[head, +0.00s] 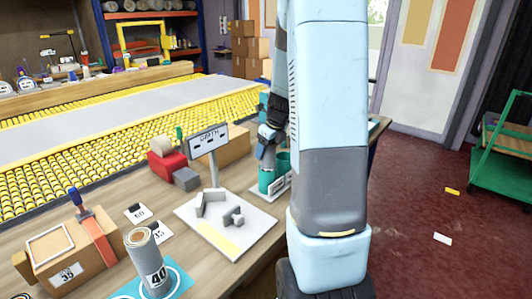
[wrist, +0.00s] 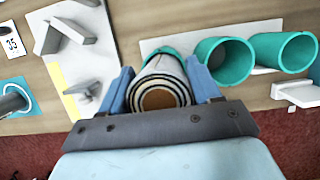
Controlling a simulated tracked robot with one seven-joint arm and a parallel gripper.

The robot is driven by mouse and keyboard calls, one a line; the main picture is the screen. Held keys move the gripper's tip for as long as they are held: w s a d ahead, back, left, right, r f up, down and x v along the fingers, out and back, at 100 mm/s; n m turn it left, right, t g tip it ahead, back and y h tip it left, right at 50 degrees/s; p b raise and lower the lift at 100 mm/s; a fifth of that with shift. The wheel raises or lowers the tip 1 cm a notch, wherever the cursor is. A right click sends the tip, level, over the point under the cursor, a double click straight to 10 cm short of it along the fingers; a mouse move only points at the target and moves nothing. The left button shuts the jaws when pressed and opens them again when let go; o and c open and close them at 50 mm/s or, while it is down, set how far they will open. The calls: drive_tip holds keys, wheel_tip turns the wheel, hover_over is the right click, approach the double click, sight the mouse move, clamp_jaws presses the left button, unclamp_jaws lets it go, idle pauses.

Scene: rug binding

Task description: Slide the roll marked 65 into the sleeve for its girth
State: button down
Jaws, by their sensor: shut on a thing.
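My gripper (wrist: 161,80) is shut on a grey roll (wrist: 162,92), its spiral end with a brown core facing the wrist camera. No number shows on this roll, so I cannot tell its mark. Three teal sleeves stand in a row on a white base (wrist: 150,45). The left sleeve (wrist: 157,54) shows only a rim behind the held roll; I cannot tell whether the roll has entered it. The middle sleeve (wrist: 226,60) and right sleeve (wrist: 285,52) look empty. In the head view my gripper (head: 267,140) is partly hidden above the sleeves (head: 267,181).
A roll marked 40 (head: 150,262) stands on a blue mat (head: 178,284). A white board with grey gauge blocks (head: 228,238) lies beside the sleeves. A girth sign (head: 209,139), red tape dispenser (head: 167,166) and cardboard box (head: 65,262) stand nearby. The roller conveyor (head: 110,140) runs behind.

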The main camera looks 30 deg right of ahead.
drive_tip(key=shift+f, duration=0.65)
drive_tip(key=shift+c, duration=1.1)
unclamp_jaws()
